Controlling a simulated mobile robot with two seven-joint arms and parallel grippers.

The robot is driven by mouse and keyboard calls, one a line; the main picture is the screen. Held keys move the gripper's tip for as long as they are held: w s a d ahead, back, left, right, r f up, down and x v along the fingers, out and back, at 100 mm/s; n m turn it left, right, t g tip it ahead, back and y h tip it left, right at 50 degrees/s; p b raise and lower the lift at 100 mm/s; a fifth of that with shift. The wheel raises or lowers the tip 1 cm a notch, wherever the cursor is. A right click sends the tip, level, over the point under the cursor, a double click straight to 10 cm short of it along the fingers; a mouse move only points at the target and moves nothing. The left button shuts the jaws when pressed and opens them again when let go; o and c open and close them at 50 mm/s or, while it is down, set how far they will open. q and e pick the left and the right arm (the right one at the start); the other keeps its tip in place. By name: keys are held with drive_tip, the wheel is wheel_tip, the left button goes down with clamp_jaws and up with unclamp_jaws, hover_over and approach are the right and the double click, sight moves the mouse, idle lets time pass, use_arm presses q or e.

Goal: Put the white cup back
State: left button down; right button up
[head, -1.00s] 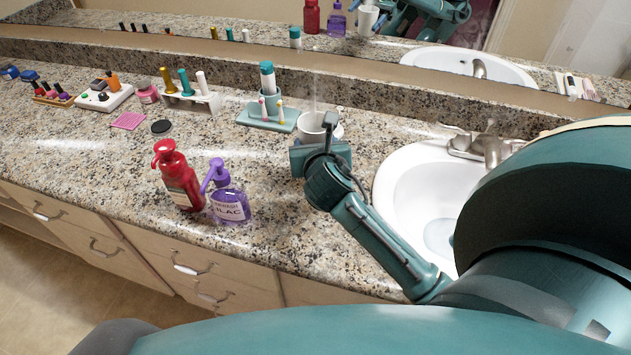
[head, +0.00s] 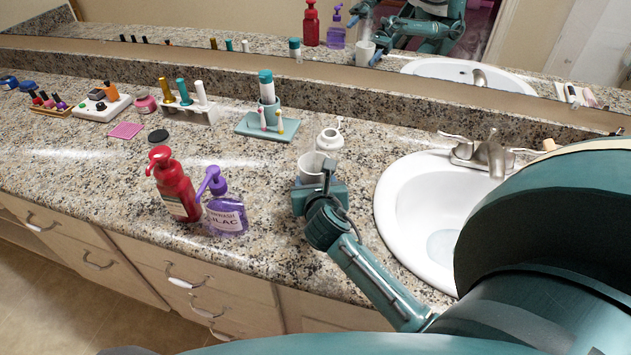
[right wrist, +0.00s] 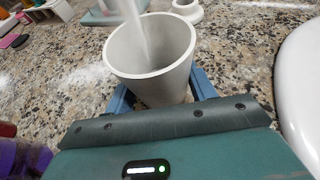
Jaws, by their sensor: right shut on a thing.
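The white cup (head: 309,168) is upright in my right gripper (head: 318,178), near the middle of the counter, left of the sink. The right wrist view shows the cup (right wrist: 150,62) with its open mouth up and the gripper's blue fingers (right wrist: 162,92) on both sides of it. A pale blurred streak crosses the cup's mouth there; I cannot tell what it is. I cannot tell whether the cup's base touches the counter. A white ring-like piece (head: 329,140) stands just behind the cup, apart from it. My left gripper is not in view.
A red pump bottle (head: 174,187) and a purple one (head: 226,214) stand front left. A teal tray (head: 246,128) with a tumbler is behind. The sink (head: 392,200) is to the right, with a faucet (head: 490,155).

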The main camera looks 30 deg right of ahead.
drive_tip(key=o, duration=1)
drive_tip(key=shift+f, duration=0.1)
drive_tip(key=shift+s+r, duration=0.15)
drive_tip(key=shift+r, duration=0.1)
drive_tip(key=p+v, duration=0.1)
drive_tip(key=v, duration=1)
drive_tip(key=shift+s+a, duration=0.25)
